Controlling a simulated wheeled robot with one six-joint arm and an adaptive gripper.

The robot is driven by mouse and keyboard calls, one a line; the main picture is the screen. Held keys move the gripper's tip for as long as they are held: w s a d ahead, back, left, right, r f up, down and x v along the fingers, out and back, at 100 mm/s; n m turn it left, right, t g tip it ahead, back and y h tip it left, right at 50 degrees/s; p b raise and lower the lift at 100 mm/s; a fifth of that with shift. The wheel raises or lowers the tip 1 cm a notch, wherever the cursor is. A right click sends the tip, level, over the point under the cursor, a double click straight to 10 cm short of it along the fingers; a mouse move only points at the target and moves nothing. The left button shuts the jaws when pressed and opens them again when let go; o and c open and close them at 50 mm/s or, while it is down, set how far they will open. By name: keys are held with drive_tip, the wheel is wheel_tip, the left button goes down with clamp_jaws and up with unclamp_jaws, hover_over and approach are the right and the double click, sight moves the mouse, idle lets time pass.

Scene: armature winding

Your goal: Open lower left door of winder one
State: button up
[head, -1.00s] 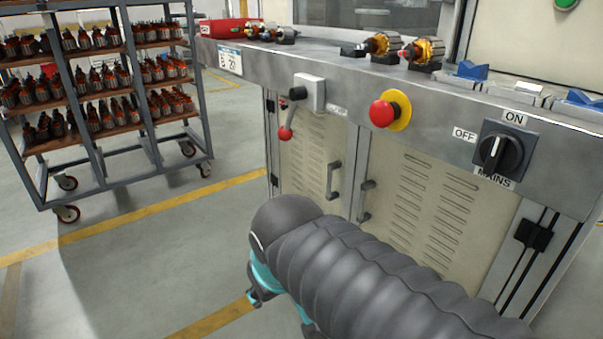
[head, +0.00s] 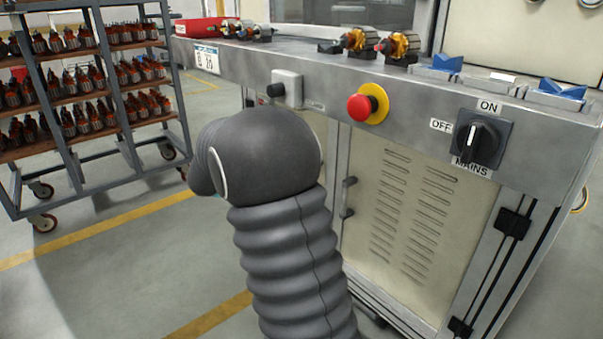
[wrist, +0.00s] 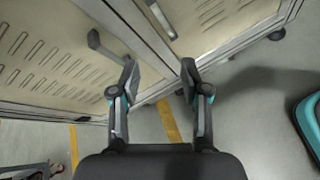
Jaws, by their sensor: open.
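The winder's lower left door (wrist: 45,50) is a beige louvred panel and looks closed in the wrist view. Its dark bar handle (wrist: 105,47) stands out from the door near the seam. My gripper (wrist: 157,70) is open, with nothing between its fingers; the left finger overlaps the handle's end, and I cannot tell if they touch. In the head view my arm hides the gripper, the left handle and most of the left door. The lower right door (head: 400,215) is closed, with its handle (head: 347,198) beside the seam.
Above the doors, the counter front carries a red emergency button (head: 362,107), a mains switch (head: 480,138) and a grey switch box (head: 288,88). A wheeled rack (head: 85,95) of armatures stands at left. Floor between rack and winder is clear, with yellow lines (head: 100,227).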

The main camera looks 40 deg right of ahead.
drive_tip(key=w+d+f+n+t+h, duration=0.1)
drive_tip(key=w+d+f+n+h, duration=0.25)
drive_tip(key=w, duration=0.35)
drive_tip(key=w+d+f+n+t+h, duration=0.1)
drive_tip(key=w+d+f+n+h, duration=0.15)
drive_tip(key=w+f, duration=0.3)
drive_tip(key=shift+n+y, duration=0.3)
drive_tip(key=shift+n, duration=0.1)
drive_tip(key=d, duration=0.4)
drive_tip(key=w+d, duration=0.1)
drive_tip(key=d, duration=0.8)
drive_tip(key=shift+w+d+r+p, duration=0.15)
drive_tip(key=shift+w+r+p, duration=0.05)
drive_tip(key=shift+w+p, duration=0.15)
clamp_jaws()
